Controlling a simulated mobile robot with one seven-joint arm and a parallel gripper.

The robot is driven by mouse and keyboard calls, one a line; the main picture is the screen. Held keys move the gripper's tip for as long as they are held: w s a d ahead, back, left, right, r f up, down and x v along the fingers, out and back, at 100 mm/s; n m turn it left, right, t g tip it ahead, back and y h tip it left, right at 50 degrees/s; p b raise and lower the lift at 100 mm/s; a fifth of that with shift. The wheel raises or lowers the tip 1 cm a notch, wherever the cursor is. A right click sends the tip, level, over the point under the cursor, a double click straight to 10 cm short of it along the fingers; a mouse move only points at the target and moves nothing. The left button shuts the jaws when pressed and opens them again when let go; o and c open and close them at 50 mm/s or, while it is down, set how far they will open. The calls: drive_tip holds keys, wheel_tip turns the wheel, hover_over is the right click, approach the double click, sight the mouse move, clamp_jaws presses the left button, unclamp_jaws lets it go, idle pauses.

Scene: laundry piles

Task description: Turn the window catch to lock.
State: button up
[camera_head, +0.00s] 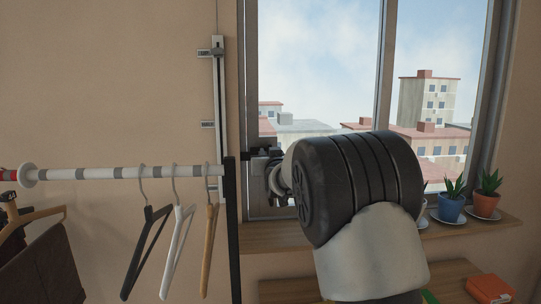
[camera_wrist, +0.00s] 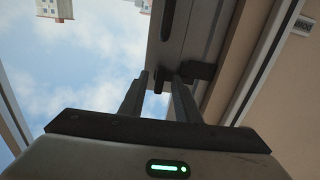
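The window catch (camera_head: 262,153) is a dark piece on the left side of the window frame (camera_head: 251,80). In the wrist view the catch (camera_wrist: 199,71) shows as a dark bar just beyond and to the right of my fingertips, against the grey frame. My gripper (camera_wrist: 160,76) has its two fingers apart, with a dark part of the catch showing in the gap between them. I cannot tell whether either finger touches it. In the head view my gripper (camera_head: 275,178) is at the catch, and my wrist hides part of it and the lower window.
A clothes rail (camera_head: 100,172) with several hangers stands close on the left, its dark post (camera_head: 233,230) near my gripper. Potted plants (camera_head: 450,208) stand on the sill (camera_head: 275,236) at right. An orange box (camera_head: 489,289) lies below.

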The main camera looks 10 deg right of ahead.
drive_tip(key=shift+s, duration=0.15)
drive_tip(key=s+b, duration=0.1)
drive_tip(key=s, duration=1.6)
drive_tip(key=shift+s, duration=0.1)
drive_tip(key=s+d+f+g, duration=0.1)
drive_tip(key=s+f+g, duration=0.35)
drive_tip(key=s, duration=0.75)
drive_tip(key=s+d+f+g, duration=0.2)
drive_tip(key=s+f+g, duration=0.25)
drive_tip(key=s, duration=0.65)
drive_tip(key=s+d+f+g, duration=0.1)
drive_tip(key=s+f+g, duration=0.35)
drive_tip(key=s, duration=0.75)
wheel_tip(320, 180, up, 13)
drive_tip(key=t+p, duration=0.1)
drive_tip(key=p, duration=1.3)
drive_tip(key=shift+s+d, duration=0.15)
drive_tip(key=shift+s, duration=0.1)
